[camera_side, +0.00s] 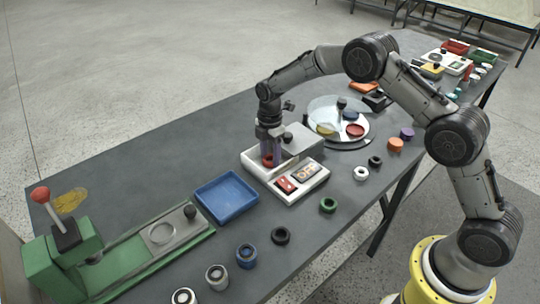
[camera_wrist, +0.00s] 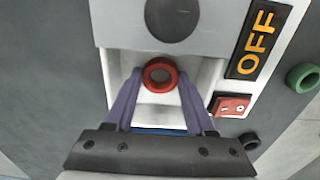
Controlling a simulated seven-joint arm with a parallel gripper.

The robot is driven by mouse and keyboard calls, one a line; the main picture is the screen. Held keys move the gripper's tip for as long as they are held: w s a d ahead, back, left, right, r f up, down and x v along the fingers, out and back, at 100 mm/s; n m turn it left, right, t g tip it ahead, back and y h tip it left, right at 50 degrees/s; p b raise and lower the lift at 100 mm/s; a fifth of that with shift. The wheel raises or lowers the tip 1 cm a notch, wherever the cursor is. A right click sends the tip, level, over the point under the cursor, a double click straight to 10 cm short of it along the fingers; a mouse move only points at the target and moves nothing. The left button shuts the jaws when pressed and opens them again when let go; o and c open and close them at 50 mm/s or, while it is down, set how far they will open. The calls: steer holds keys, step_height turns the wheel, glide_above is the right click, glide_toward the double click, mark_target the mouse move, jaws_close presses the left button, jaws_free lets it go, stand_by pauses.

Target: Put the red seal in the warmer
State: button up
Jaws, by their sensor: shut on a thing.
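The red seal (camera_wrist: 147,84) is a small ring held between the purple fingertips of my gripper (camera_wrist: 159,80). In the side view my gripper (camera_side: 268,155) points down over the warmer (camera_side: 253,162), and the red seal shows low between its fingers. The warmer is a white box with a grey cover (camera_wrist: 125,22) drawn back from a white recess. The seal is over or within this recess; I cannot tell whether it touches the floor. An orange OFF sign (camera_wrist: 257,40) and a red switch (camera_wrist: 232,106) are on the warmer's panel.
A blue tray (camera_side: 226,197) and a green press with a red-knobbed lever (camera_side: 40,194) stand to the left. A round plate (camera_side: 325,108) with coloured pieces is behind the warmer. Loose rings, including a green one (camera_side: 328,205) and a black one (camera_side: 281,236), lie along the near edge.

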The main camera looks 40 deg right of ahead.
mark_target(270, 159)
steer(key=shift+f, duration=0.1)
steer(key=o, duration=1.3)
step_height(270, 159, up, 12)
steer(key=shift+r, duration=0.2)
steer(key=s+d+r+m+t, duration=0.25)
steer(key=s+r+m, duration=0.55)
steer(key=s+r, duration=0.8)
steer(key=s+f+m+t, duration=0.1)
steer(key=s+m, duration=0.2)
steer(key=s, duration=0.4)
steer(key=s+f+m+t, duration=0.1)
steer(key=s+m, duration=0.2)
steer(key=s, duration=0.4)
steer(key=s+f+m+t, duration=0.1)
steer(key=s+m, duration=0.3)
steer(key=s, duration=0.3)
steer(key=shift+s+f, duration=0.3)
steer(key=shift+f, duration=0.05)
